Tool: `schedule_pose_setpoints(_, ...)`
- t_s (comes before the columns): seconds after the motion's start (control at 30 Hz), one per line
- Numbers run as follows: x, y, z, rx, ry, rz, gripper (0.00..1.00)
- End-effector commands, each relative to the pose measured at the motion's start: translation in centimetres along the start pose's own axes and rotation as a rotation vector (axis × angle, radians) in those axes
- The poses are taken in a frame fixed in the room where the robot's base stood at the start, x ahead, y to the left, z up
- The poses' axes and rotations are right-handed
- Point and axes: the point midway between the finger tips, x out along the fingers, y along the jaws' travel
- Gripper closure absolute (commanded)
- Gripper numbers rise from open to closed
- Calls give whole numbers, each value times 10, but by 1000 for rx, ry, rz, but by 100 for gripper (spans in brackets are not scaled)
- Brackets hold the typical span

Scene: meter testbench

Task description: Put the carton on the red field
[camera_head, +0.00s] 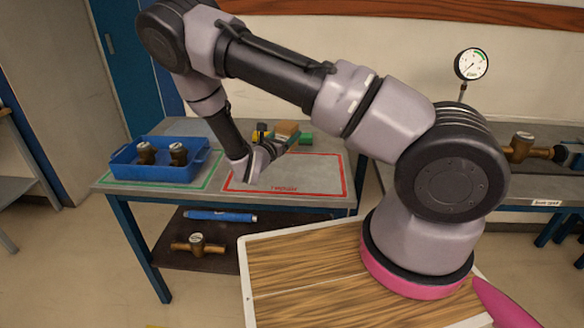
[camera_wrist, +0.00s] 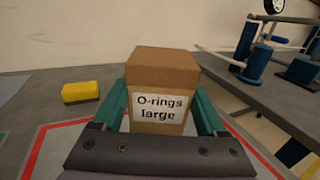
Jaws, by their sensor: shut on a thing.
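The carton, a brown box labelled "O-rings large" (camera_wrist: 160,85), stands upright between the two green fingers of my gripper (camera_wrist: 162,115), which is shut on it. In the head view the carton (camera_head: 287,128) shows small at the back of the left table, partly hidden by my gripper (camera_head: 284,138). The red field is a red-outlined rectangle on the grey tabletop (camera_head: 315,175); its outline also shows in the wrist view (camera_wrist: 38,152). The carton is near the field's far edge. I cannot tell whether its base touches the table.
A yellow block (camera_wrist: 80,91) lies left of the carton. A blue tray (camera_head: 160,174) with brass meters sits on the green-outlined field at left. A test bench with a gauge (camera_head: 471,64) stands at right. The red field's front part is clear.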

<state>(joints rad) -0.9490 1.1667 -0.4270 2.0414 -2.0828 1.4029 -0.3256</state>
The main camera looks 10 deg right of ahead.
Motion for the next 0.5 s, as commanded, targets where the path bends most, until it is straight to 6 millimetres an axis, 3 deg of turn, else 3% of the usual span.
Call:
schedule_pose_setpoints(0.23, 0, -1, -46, -2, 1, 0, 98)
schedule_pose_setpoints(0.5, 0, -1, -69, -1, 1, 0, 98)
